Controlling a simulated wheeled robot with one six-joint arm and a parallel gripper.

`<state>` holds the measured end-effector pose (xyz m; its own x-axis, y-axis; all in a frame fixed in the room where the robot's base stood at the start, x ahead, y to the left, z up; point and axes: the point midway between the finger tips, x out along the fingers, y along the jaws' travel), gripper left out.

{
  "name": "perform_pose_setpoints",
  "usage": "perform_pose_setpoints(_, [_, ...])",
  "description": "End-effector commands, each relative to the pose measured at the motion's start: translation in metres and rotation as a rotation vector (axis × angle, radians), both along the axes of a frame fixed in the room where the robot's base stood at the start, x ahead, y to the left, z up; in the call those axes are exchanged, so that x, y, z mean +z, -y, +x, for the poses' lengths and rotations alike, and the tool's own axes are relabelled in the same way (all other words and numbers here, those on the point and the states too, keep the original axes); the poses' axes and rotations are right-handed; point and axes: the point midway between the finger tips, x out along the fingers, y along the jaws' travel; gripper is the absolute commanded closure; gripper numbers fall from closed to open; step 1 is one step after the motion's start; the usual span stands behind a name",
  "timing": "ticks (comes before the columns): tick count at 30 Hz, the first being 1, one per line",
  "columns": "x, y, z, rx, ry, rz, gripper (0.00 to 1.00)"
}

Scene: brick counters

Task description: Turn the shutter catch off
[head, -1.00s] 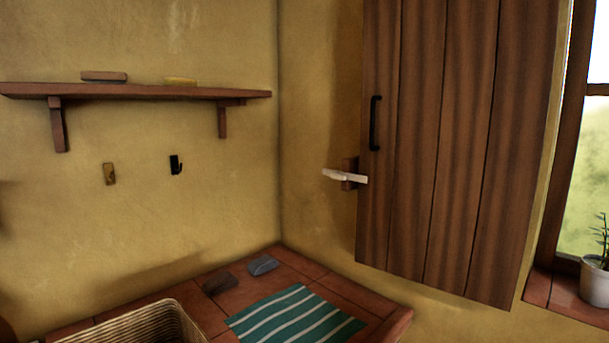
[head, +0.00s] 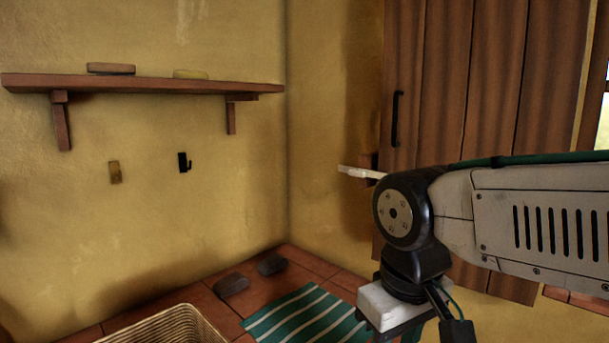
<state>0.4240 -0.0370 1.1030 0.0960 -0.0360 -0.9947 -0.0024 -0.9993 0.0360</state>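The shutter catch is a pale, roughly horizontal lever (head: 356,171) on a small brown wooden block (head: 367,161) at the left edge of the plank shutter (head: 440,80). Its right end lies by the shutter's edge, close above my arm in the picture. The shutter has a black handle (head: 396,118) and stands against the wall. My arm crosses the lower right and hides the shutter's lower part. The body of my gripper (head: 392,308) shows at the bottom, below and right of the catch. Its fingertips are not clearly visible.
A wooden shelf (head: 150,84) with two small blocks hangs on the left wall, above two small hooks. Below are a wicker basket (head: 172,322), two dark stones (head: 271,264) and a green striped cloth (head: 298,314) on the tiled counter. The space left of the catch is clear.

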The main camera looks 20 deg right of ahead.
Motion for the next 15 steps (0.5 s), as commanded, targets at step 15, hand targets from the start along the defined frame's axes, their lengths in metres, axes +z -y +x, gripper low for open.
perform_pose_setpoints(15, [0.091,0.11,0.18,-0.052,-0.261,-0.866,0.65])
